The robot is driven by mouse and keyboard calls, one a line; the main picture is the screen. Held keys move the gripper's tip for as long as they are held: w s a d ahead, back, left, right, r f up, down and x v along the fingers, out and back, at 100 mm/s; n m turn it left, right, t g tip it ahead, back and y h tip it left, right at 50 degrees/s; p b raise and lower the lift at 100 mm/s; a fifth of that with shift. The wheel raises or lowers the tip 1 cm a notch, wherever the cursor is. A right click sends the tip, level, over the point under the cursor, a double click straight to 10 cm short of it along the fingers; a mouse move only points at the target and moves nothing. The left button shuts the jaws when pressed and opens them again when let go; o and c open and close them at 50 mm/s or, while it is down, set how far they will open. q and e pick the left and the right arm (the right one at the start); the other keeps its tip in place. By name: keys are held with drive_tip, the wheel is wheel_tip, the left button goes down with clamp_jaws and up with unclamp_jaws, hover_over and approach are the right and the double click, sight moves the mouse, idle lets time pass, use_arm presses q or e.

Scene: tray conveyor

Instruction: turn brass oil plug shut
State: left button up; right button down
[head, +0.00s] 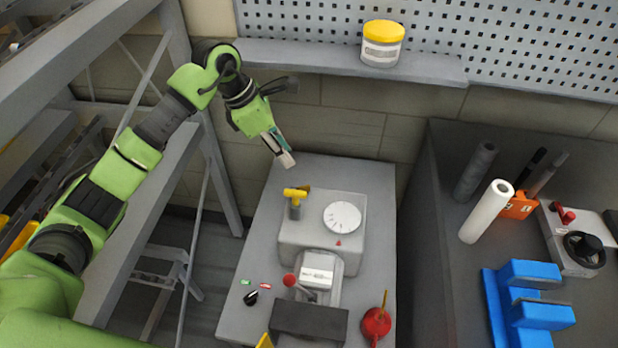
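A yellow, brass-coloured T-shaped plug (295,193) sits on a short grey post at the back left corner of the grey machine housing (322,234). I take it to be the oil plug; how far it is turned I cannot tell. My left gripper (286,159) hangs just behind and above the plug, pointing down and to the right. It appears apart from the plug, with nothing visible held. Its fingers are seen edge-on, so their opening does not show. My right gripper is out of view.
The machine stands on a grey bench (258,262) with a white dial (342,217), a red knob (289,280) and a red can (376,323). A shelf with a yellow-lidded jar (382,43) is behind. A dark cabinet (440,185) stands right, a metal rack left.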

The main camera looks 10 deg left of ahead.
sight(307, 185)
use_arm(q)
drive_tip(key=p+x, duration=0.2)
drive_tip(key=x, duration=1)
drive_tip(key=shift+a+f+p, duration=0.1)
drive_tip(key=shift+a+p, duration=0.05)
drive_tip(key=shift+p, duration=0.25)
drive_tip(key=shift+w+d+f, duration=0.1)
drive_tip(key=shift+d+f, duration=0.15)
drive_tip(key=shift+f, duration=0.4)
clamp_jaws()
